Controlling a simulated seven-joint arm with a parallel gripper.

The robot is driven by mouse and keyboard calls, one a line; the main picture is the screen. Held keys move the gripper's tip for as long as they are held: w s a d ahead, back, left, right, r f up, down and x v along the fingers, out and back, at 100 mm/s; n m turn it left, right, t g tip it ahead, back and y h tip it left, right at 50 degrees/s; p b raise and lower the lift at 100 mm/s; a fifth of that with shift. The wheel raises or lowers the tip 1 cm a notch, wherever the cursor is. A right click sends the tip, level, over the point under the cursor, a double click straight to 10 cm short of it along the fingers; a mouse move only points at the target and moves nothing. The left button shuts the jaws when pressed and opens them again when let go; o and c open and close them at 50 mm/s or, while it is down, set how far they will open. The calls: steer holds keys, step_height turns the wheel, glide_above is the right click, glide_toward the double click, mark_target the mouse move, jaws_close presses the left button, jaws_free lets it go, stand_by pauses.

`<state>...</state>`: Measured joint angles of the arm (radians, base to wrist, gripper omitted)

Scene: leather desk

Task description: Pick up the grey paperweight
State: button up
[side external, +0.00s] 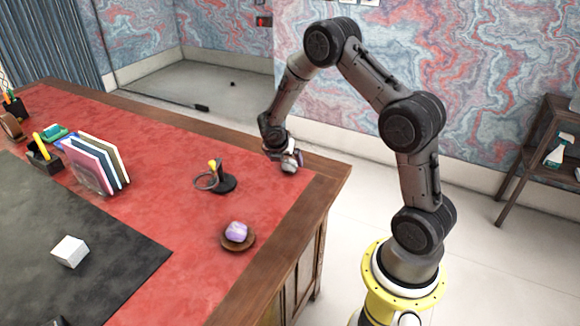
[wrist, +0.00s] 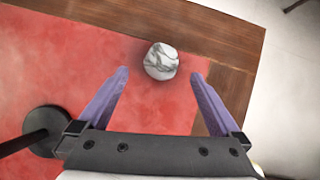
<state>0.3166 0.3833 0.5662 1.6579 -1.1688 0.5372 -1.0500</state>
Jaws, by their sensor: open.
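The grey paperweight (wrist: 161,61) is a rounded, faceted stone, pale grey with dark veins. In the wrist view it lies on the red leather near the wooden edge, just beyond and between my fingertips. In the side external view a pale lump (side external: 290,161) at my gripper's tip looks like it, partly covered by the gripper. My gripper (wrist: 162,72) is open, its two purple fingers spread wide on either side, with nothing between them. I cannot tell how high the fingertips are above the desk.
A black stand (side external: 222,182) is left of my gripper; its round base (wrist: 46,122) shows in the wrist view. Book files (side external: 97,165) and a white cube (side external: 69,251) are farther left. The wooden desk edge (wrist: 215,30) is close.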

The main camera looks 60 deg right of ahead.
mark_target(288, 163)
steer(key=x, duration=0.5)
steer(key=shift+s+d, duration=0.1)
steer(key=shift+d, duration=0.05)
steer(key=shift+r, duration=0.1)
jaws_close()
stand_by(0.4)
